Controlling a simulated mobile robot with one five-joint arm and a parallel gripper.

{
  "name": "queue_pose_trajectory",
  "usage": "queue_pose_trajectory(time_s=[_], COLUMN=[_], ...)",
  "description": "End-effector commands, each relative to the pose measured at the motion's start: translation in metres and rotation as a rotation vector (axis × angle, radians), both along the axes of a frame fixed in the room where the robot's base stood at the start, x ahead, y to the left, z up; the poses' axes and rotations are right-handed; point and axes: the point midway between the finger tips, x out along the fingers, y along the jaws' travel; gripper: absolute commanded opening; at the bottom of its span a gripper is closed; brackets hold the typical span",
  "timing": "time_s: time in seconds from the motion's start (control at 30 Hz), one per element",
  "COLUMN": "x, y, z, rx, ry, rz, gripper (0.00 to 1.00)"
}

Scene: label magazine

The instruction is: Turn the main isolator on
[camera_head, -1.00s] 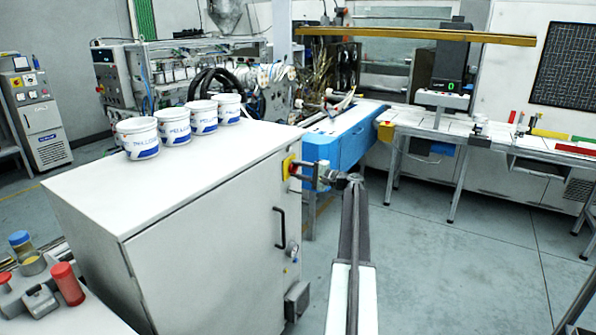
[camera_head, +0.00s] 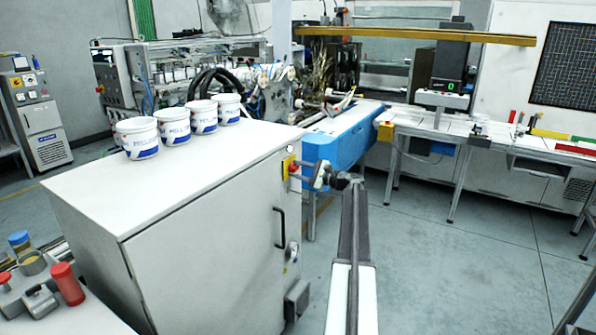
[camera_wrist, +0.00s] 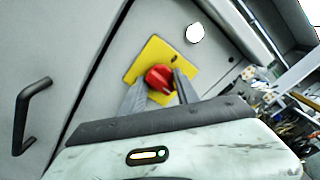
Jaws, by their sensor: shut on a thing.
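The main isolator is a red knob (camera_wrist: 158,75) on a yellow plate (camera_wrist: 150,57), fixed to the grey cabinet. In the wrist view the plate looks tilted. In the head view the yellow plate (camera_head: 287,165) is on the cabinet's right-hand face, near its top edge. My gripper (camera_wrist: 160,88) is at the knob, with one finger on each side, shut on it. In the head view my gripper (camera_head: 302,170) reaches the plate from the right and hides part of the knob. Position markings on the plate are too small to read.
The grey cabinet (camera_head: 210,260) has a black door handle (camera_head: 279,228), also in the wrist view (camera_wrist: 28,112). Several white tubs (camera_head: 172,126) stand on its top. A blue machine housing (camera_head: 345,140) is behind my gripper. The floor (camera_head: 460,265) to the right is clear.

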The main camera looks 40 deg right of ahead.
Motion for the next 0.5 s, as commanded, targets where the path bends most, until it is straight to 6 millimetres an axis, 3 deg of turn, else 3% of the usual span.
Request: queue_pose_trajectory(time_s=[0.37, 0.4, 0.47, 0.5], x=[-0.0009, -0.0009, -0.0009, -0.0009], y=[0.0003, 0.0003, 0.0003, 0.0002], z=[-0.001, -0.001, -0.0009, -0.0008], rx=[0.005, 0.005, 0.004, 0.004], ry=[0.004, 0.004, 0.004, 0.004], rz=[0.001, 0.001, 0.001, 0.001], gripper=[0.0, 0.4, 0.57, 0.59])
